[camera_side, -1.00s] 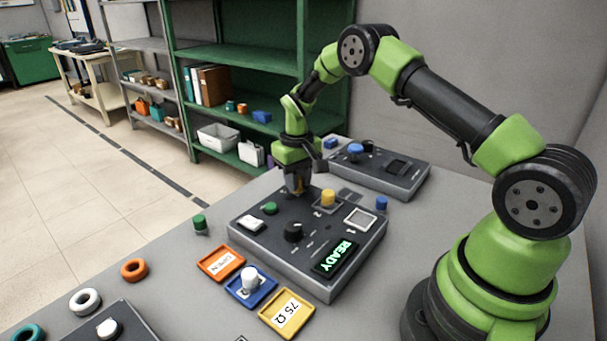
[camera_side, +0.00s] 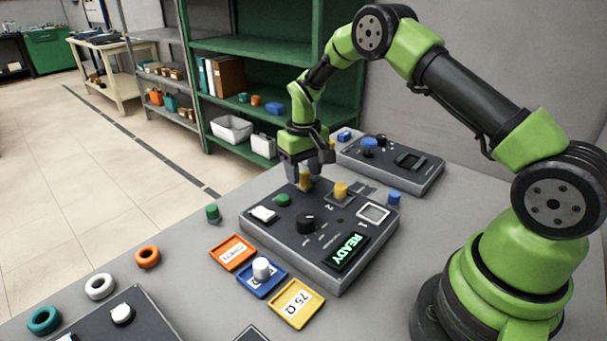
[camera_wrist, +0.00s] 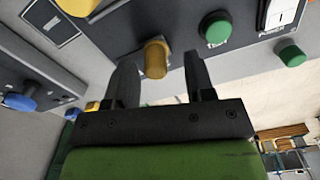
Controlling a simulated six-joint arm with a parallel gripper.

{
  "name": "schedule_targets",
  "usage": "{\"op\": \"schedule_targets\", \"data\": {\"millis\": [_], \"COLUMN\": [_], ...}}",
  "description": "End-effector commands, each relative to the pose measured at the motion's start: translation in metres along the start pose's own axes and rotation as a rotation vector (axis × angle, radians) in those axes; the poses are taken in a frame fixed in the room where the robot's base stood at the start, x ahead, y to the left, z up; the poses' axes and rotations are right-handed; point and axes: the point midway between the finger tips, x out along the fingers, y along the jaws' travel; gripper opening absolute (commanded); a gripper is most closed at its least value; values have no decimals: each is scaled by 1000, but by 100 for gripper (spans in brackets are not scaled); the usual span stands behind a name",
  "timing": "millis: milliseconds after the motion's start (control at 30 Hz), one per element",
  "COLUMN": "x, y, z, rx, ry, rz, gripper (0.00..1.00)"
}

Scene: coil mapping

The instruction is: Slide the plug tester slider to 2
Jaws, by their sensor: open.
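A dark tester box (camera_side: 270,245) with a green READY display (camera_side: 346,251) stands on the bench. A yellow peg (camera_side: 341,190) stands beside the printed 2, near a white-framed square marked 1. A second yellow peg (camera_side: 305,182) stands at the far edge, under my gripper (camera_side: 304,174). In the wrist view this peg (camera_wrist: 155,58) shows between and just beyond the fingertips of my gripper (camera_wrist: 161,62). The jaws are apart, with clear gaps on both sides of it. Which part is the slider is not clear; the fingers hide some of the far edge.
A second box (camera_side: 392,165) with a blue knob stands behind. A black dial (camera_side: 306,223), green button (camera_side: 283,200) and white switch (camera_side: 263,214) are near my gripper. Orange, blue and yellow trays (camera_side: 296,304) lie in front. Rings and a green peg (camera_side: 213,214) lie left.

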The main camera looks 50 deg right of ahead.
Motion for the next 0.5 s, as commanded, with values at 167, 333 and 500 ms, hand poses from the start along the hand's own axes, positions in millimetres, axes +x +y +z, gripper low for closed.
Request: {"op": "schedule_targets", "data": {"millis": [167,333,500], "x": [-37,-67,-83], "y": [0,0,-1], "z": [-1,0,0], "rx": [1,0,1], "ry": [6,5,2], "rz": [-1,-1,-2], "gripper": [49,49,49]}}
